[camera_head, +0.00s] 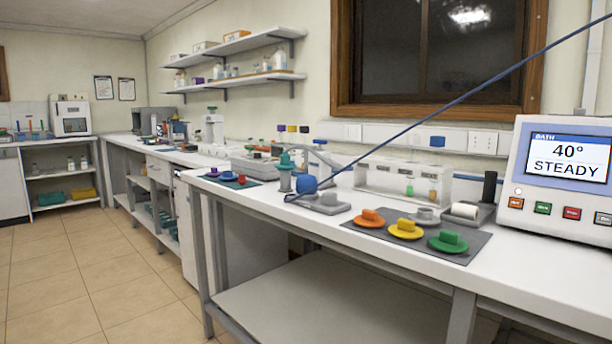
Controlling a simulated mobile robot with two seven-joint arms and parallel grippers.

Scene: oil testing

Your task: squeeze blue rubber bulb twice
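The blue rubber bulb (306,184) is a small round ball on the white bench, left of the middle of the bench top. It sits just left of a grey block (328,203) on a flat grey base. The lower end of a thin dark blue line, which runs in from the upper right, shows at the bulb; I cannot tell whether they touch. Neither of my grippers is in view, and nothing is seen touching or squeezing the bulb.
A dark mat (376,242) holds orange, yellow and green knobbed discs. A clear bath (388,180) with small vials stands behind. A monitor (563,165) reading 40° STEADY stands at right. A green-topped cylinder (285,178) stands left of the bulb. The front bench edge before the bulb is clear.

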